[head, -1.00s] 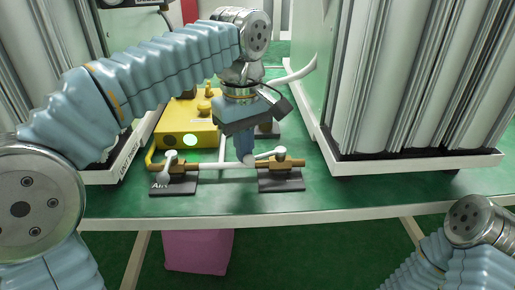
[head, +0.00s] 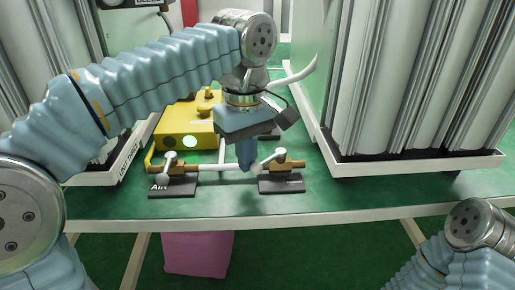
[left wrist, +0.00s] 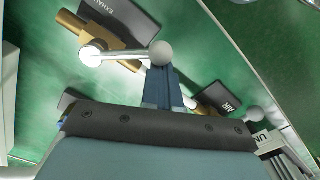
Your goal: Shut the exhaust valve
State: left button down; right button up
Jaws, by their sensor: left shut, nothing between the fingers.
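The exhaust valve (head: 290,164) is a brass body on a dark plate at the right end of a pale pipe. Its white lever slants toward the front left, at an angle to the pipe, and ends in a round knob. In the left wrist view the plate reads EXHAUST (left wrist: 118,15), and the knob (left wrist: 161,53) sits at my fingertips. My left gripper (head: 247,166) points down, shut and empty, beside the knob; it also shows in the left wrist view (left wrist: 161,82). They look touching or nearly so. My right gripper is out of view.
The air valve (head: 184,170) on its AIR plate stands to the left on the same pipe. A yellow box (head: 185,130) is behind it. Columns in white trays (head: 420,165) flank both sides. The table's front strip (head: 340,203) is clear. A pink bin (head: 198,253) stands below.

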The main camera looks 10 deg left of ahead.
pick_arm(q)
jog(key=shift+s+d, duration=0.4)
jog(key=shift+s, duration=0.1)
jog(key=shift+s+d, duration=0.5)
jog(key=shift+d, duration=0.2)
jog(key=shift+s+d, duration=0.35)
jog(key=shift+d, duration=0.4)
